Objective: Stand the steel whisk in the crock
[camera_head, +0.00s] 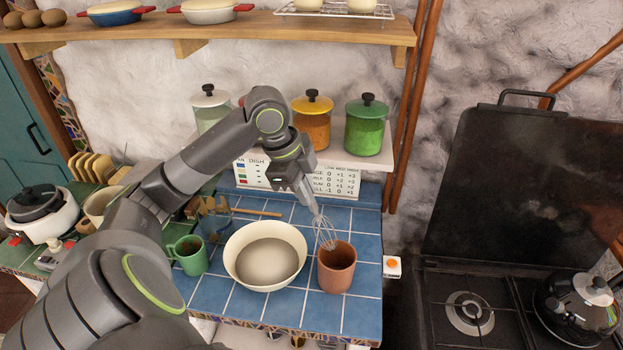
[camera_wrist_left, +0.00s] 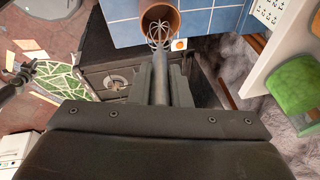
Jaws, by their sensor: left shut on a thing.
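The steel whisk (camera_head: 325,232) hangs wires-down from my left gripper (camera_head: 306,190), which is shut on its handle. The whisk is tilted, its wires toward the lower right. The crock (camera_head: 337,272) is a brown terracotta pot standing upright at the right front of the blue-tiled counter. The wire end overlaps the crock's back left rim in the head view; I cannot tell whether it is inside the mouth. In the left wrist view the whisk (camera_wrist_left: 160,38) points away from my fingers toward the crock (camera_wrist_left: 174,20) at the top edge.
A cream bowl (camera_head: 243,234) stands just left of the crock, with a green mug (camera_head: 189,256) further left. A wooden shelf (camera_head: 240,30) runs above. Lidded jars (camera_head: 365,130) stand on a small ledge behind. The stove (camera_head: 500,300) is on the right.

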